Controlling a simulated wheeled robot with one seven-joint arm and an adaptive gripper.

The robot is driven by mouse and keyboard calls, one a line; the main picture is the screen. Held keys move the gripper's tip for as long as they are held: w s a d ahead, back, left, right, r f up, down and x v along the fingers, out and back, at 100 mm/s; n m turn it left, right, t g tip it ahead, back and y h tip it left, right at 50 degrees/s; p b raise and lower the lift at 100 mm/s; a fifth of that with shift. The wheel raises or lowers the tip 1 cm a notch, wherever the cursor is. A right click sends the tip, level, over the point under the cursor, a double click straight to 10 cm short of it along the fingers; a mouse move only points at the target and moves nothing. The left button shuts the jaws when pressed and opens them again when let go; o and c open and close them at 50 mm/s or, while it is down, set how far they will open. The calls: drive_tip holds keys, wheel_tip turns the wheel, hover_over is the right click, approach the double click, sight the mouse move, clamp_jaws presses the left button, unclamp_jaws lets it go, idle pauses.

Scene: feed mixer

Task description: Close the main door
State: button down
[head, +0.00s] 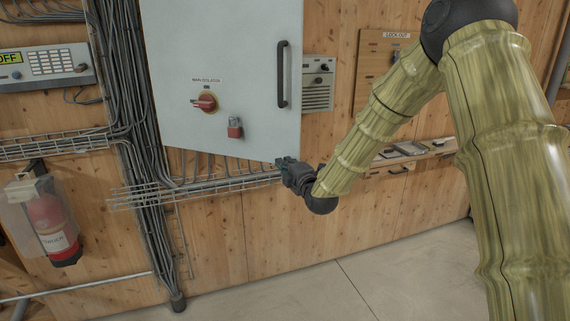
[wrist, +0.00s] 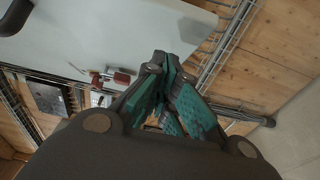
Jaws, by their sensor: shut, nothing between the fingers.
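The main door (head: 225,70) is a pale grey cabinet door. It stands ajar: its lower edge slants away from the line of the wall, with the right edge out from the wall. It bears a black vertical handle (head: 282,75) near the right edge, a red isolator switch (head: 205,102) and a red padlock (head: 235,128). My gripper (head: 283,164) is at the door's lower right corner, fingers closed and empty. Whether it touches the door I cannot tell. In the wrist view, the teal-padded gripper (wrist: 163,78) overlaps the door's pale face (wrist: 100,35).
Wire cable trays (head: 200,188) run along the wooden wall below the door. Thick cables (head: 135,130) hang to its left. A fire extinguisher (head: 48,220) hangs at left, and a shelf (head: 415,155) is at right. The concrete floor (head: 300,295) in front is clear.

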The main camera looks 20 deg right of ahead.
drive_tip(key=shift+w+d+r+p, duration=0.1)
drive_tip(key=shift+w+d+p, duration=0.45)
drive_tip(key=shift+w+d, duration=0.3)
drive_tip(key=shift+w, duration=0.15)
